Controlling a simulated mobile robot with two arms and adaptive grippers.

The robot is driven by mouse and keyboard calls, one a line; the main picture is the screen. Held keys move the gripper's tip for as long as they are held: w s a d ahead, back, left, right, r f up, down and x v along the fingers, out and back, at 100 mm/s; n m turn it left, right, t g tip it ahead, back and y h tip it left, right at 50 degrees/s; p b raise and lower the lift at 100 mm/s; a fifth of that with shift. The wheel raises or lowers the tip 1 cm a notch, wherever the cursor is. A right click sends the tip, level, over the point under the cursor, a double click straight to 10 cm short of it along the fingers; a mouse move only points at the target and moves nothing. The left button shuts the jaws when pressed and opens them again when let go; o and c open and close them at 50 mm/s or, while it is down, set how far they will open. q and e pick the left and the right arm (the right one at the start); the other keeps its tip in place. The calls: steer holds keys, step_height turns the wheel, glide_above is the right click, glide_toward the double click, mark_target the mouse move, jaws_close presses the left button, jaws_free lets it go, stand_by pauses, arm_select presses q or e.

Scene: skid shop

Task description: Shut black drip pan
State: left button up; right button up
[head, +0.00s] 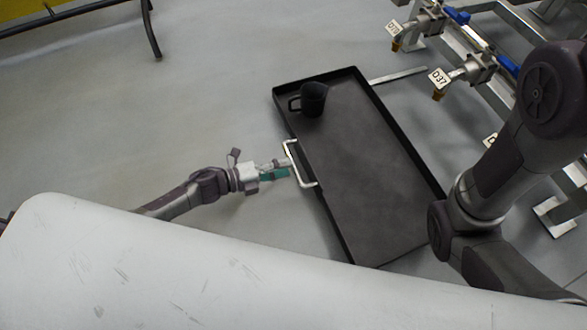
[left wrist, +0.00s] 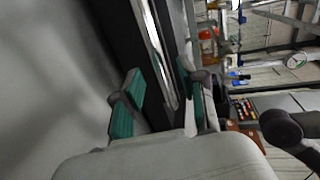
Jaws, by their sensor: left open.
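The black drip pan (head: 375,185) is a shallow rectangular tray, pulled out over the floor beside the metal skid frame. A black mug (head: 313,99) stands in its far left corner. A pale bar handle (head: 299,165) sits on the pan's left edge. My left gripper (head: 281,169), with green finger pads, is open at this handle. In the left wrist view the handle (left wrist: 153,45) runs up between the two open fingers (left wrist: 162,98); I cannot tell whether they touch it. My right arm shows at the right, but its gripper is out of view.
A metal rail (head: 398,75) extends from the pan's far side toward the skid. The skid carries valves with blue levers (head: 457,15) and tags such as D37 (head: 438,78). A yellow-topped stand (head: 60,18) is at the far left.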

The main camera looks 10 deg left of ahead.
arm_select(q)
steer(key=shift+b+x, duration=0.55)
steer(key=shift+x, duration=1.2)
jaws_close()
